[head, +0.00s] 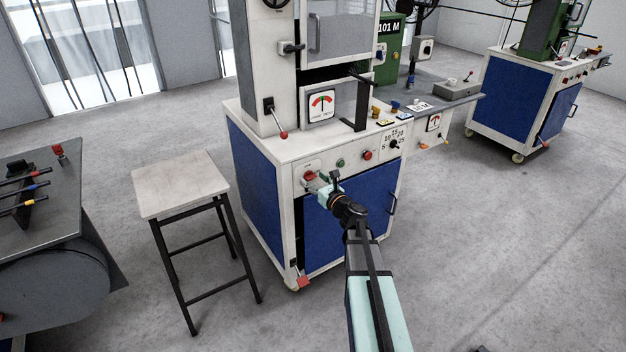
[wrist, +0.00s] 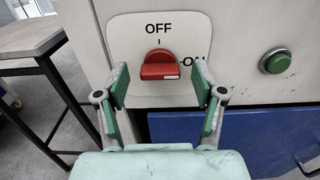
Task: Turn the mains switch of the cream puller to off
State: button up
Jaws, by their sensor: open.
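The cream puller (head: 270,148) stands in the middle of the head view, with a cream body and blue doors. Its red mains switch (wrist: 160,66) is on a white plate (wrist: 120,32) at the front panel's left end. OFF is printed above the knob and ON to its right, partly hidden by a fingertip. The knob's grip bar lies roughly level, with a small white mark near its right end. My gripper (head: 320,187) is at the switch. In the wrist view my gripper (wrist: 160,82) is open, one finger on each side of the knob, with gaps showing.
A green button (wrist: 276,60) sits right of the switch; a red button (head: 367,155) is farther along the panel. A stool (head: 182,183) stands left of the puller. A grey machine (head: 60,245) is at the far left.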

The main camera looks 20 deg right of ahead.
jog(key=shift+w, duration=0.45)
jog(key=c, duration=1.1)
jog(key=shift+c, duration=0.2)
jog(key=shift+f+n+b, duration=0.1)
jog(key=shift+n+b, duration=0.3)
jog(key=shift+b, duration=0.3)
jog(key=shift+a+f+n+b, duration=0.1)
jog(key=shift+n+b, duration=4.2)
jog(key=shift+b, duration=1.05)
jog(key=shift+a+n+b, duration=0.1)
jog(key=shift+n+b, duration=4.2)
jog(key=shift+b, duration=1.05)
